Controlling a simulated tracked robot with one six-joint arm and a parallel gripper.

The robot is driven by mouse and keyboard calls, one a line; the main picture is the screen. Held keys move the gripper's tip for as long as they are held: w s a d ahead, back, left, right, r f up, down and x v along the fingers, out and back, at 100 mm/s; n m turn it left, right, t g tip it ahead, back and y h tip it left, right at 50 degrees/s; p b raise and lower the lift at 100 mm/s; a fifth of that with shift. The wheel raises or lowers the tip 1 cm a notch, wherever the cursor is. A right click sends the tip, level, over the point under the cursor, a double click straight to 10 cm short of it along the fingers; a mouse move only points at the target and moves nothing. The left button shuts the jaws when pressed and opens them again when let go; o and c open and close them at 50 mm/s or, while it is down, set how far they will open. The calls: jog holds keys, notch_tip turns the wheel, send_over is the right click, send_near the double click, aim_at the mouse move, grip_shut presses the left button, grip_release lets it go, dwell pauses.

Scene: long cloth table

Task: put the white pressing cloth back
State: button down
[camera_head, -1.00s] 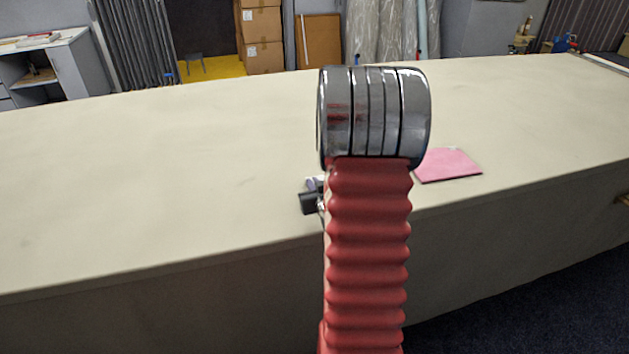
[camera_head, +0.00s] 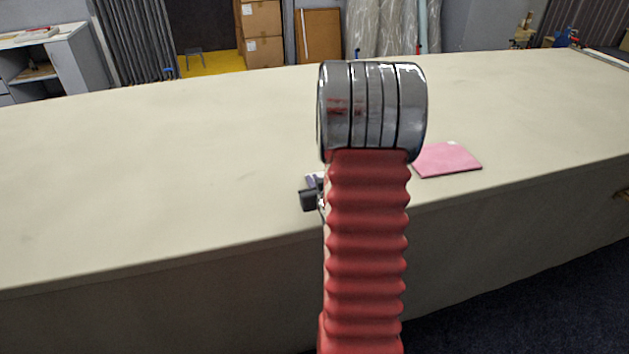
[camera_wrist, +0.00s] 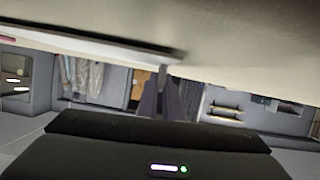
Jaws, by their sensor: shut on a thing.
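In the wrist view, my gripper (camera_wrist: 163,70) shows as a dark upright finger in the middle. Its tip meets the edge of a pale flat sheet, which I take to be the white pressing cloth (camera_wrist: 95,36). The gripper is shut on it. The sheet is close to the pale tabletop; whether it touches is unclear. In the head view, my red ribbed arm hides the cloth and most of the gripper. Only a small dark part of my arm's end shows left of the arm, by the table's front edge.
The long cloth-covered table (camera_head: 170,170) is mostly bare. A pink flat cloth (camera_head: 447,160) lies on it, right of my arm near the front edge. Cardboard boxes (camera_head: 262,35) and a grey cabinet (camera_head: 75,60) stand beyond the table.

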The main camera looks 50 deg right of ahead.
jog(key=shift+f, duration=0.15)
jog(key=c, duration=1.8)
grip_release()
jog(key=shift+c, duration=0.2)
